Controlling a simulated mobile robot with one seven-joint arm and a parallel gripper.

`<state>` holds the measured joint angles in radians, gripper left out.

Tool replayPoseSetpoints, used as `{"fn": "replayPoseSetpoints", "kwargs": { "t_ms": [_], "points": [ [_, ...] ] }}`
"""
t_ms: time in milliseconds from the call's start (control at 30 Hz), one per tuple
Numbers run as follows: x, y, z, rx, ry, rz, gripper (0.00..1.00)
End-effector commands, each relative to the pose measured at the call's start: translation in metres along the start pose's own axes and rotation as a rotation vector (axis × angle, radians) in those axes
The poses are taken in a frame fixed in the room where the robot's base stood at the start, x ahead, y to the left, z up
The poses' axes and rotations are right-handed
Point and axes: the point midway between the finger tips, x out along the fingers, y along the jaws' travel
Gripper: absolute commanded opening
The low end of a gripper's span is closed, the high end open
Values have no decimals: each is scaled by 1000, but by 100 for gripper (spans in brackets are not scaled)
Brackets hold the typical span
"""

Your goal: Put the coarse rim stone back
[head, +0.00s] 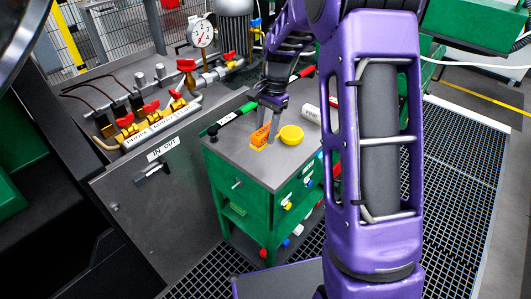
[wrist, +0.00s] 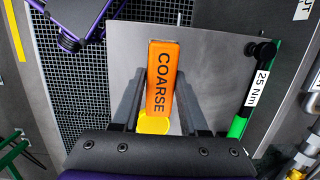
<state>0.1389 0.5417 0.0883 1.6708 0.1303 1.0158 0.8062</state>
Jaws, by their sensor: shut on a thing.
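The coarse rim stone is an orange block marked COARSE (wrist: 161,80), held between the two fingers of my gripper (wrist: 158,108). In the head view the stone (head: 261,133) is just above or on the grey top of the green cart, below my gripper (head: 272,122). A round yellow cup (head: 291,135) stands just right of the stone. A yellow piece, apparently this cup, shows by the stone's lower end in the wrist view (wrist: 153,125).
A torque wrench with a green handle and 25 Nm label (wrist: 258,85) lies on the cart top (head: 240,154). A white cylinder (head: 312,113) lies behind the cup. A grey bench with red-handled valves (head: 150,107) stands left.

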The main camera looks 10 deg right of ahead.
Motion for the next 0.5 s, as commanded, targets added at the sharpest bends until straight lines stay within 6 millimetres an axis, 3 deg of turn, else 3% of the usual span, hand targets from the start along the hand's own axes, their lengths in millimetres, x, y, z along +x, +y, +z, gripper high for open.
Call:
{"fn": "replayPoseSetpoints", "kwargs": {
  "t_ms": [100,333,500],
  "points": [
    [22,2,-4,0,-1,2,0],
    [40,2,-7,0,2,1,0],
    [64,3,-12,1,1,1,0]
  ]
}}
